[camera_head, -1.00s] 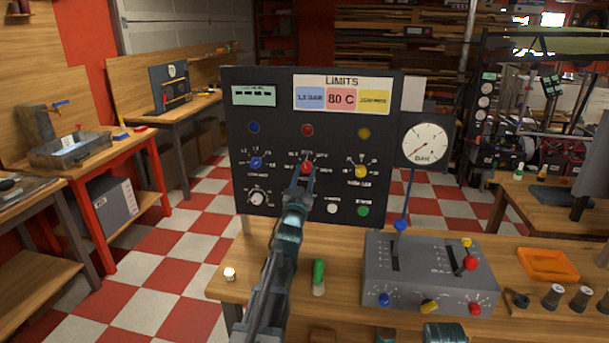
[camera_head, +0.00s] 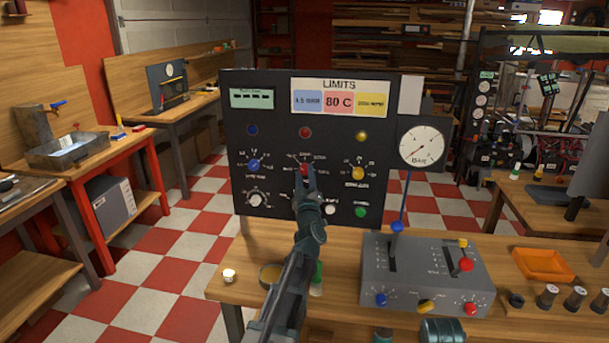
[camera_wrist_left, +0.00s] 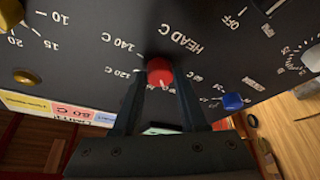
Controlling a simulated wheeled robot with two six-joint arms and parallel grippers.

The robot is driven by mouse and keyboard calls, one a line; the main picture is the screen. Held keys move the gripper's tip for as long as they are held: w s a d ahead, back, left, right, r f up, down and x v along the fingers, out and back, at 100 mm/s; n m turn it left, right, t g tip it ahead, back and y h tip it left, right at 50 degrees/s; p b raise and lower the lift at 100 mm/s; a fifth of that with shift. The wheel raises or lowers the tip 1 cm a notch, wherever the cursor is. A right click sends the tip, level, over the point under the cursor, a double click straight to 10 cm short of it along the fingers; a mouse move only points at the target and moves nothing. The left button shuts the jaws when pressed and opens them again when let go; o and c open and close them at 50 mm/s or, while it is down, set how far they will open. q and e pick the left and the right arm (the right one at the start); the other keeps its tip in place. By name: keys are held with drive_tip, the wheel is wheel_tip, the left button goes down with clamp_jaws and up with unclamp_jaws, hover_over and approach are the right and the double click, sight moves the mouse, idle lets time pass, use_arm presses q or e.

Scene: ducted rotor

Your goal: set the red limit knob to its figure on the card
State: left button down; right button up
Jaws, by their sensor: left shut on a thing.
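The red limit knob (camera_head: 304,170) is on the dark upright panel, between a blue and a yellow knob. My left gripper (camera_head: 308,178) is shut on it. In the left wrist view the red knob (camera_wrist_left: 160,70) sits between the fingertips, beside the words HEAD C. A small pale mark shows on its lower edge there. The figures 120 and 140 are readable to its left; others are small or hidden by the fingers. The LIMITS card (camera_head: 340,85) is at the panel's top, and its red field (camera_head: 339,102) reads 80 C. My right gripper is not seen.
The blue knob (camera_head: 254,166) and yellow knob (camera_head: 358,173) flank the red one closely. A red lamp (camera_head: 305,132) is above it. A grey lever box (camera_head: 428,270) and a round gauge (camera_head: 422,146) stand to the right. A green-topped object (camera_head: 318,275) is partly behind my arm.

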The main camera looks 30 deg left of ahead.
use_arm(q)
drive_tip(key=shift+n, duration=0.3)
drive_tip(key=shift+c, duration=2.2)
unclamp_jaws()
drive_tip(key=b+v, duration=0.4)
drive_tip(key=v, duration=0.9)
drive_tip(key=shift+s+d, duration=0.3)
drive_tip(key=shift+d, duration=0.05)
